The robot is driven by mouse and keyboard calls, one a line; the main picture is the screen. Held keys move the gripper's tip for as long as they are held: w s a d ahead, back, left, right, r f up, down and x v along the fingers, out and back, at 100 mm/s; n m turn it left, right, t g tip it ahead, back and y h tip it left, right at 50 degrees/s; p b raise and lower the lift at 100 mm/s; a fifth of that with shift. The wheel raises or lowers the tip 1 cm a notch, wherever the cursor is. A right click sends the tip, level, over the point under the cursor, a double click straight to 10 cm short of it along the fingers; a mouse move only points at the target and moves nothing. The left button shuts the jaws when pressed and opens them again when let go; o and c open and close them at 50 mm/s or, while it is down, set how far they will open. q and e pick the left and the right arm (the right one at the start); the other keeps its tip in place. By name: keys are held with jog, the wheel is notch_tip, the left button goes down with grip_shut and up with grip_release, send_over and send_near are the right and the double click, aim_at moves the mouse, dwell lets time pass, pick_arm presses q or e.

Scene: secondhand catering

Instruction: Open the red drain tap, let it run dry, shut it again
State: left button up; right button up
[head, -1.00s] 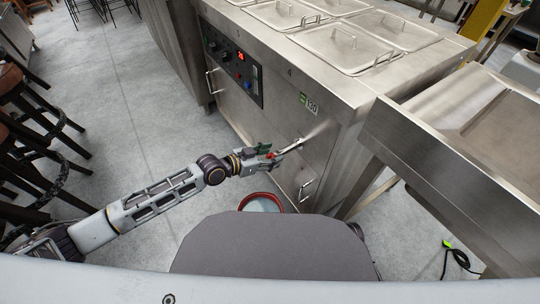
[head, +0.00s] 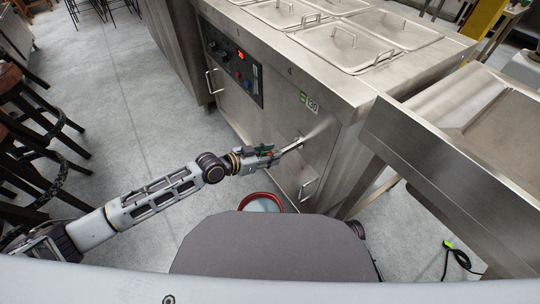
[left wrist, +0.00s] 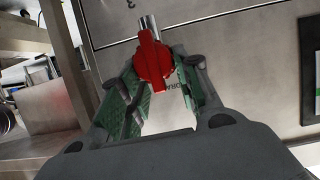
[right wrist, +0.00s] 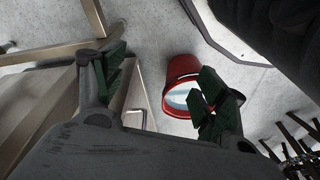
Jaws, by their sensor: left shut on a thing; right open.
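The red drain tap (left wrist: 153,62) sits on a short metal pipe at the front of a steel bain-marie (head: 275,140). My left gripper (head: 275,153) is at the pipe on that front; in the left wrist view its green-padded fingers (left wrist: 157,85) stand on either side of the red handle and are shut on it. In the head view the gripper mostly hides the tap. A red bucket (head: 250,197) stands on the floor below; in the right wrist view it (right wrist: 183,66) has pale contents. My right gripper (right wrist: 160,78) is open and empty.
A control panel (head: 230,62) with knobs and a red display is on the bain-marie's front. A steel table (head: 410,130) adjoins it at the right. Brown-seated stools (head: 15,110) stand at the left. The grey floor (head: 130,110) between is clear.

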pick_arm(q)
jog(key=shift+f, duration=0.1)
jog(key=shift+w+a+n+h+b, duration=0.15)
jog(key=shift+n+b, duration=0.15)
jog(key=shift+b, duration=0.45)
jog(key=shift+d+n+h+b, duration=0.15)
jog(key=shift+n+b, duration=0.15)
jog(key=shift+b, duration=0.45)
jog(key=shift+a+n+g+b, duration=0.15)
jog(key=shift+n+g+b, duration=0.2)
jog(key=shift+b, duration=0.35)
pick_arm(e)
notch_tip(320, 180, up, 6)
jog(key=a+t, duration=0.1)
jog(key=shift+w+a+r+y, duration=0.2)
jog(key=shift+w+r+y, duration=0.05)
jog(key=shift+w+y, duration=0.05)
pick_arm(q)
jog(key=o, duration=1)
jog(key=shift+v, duration=5.95)
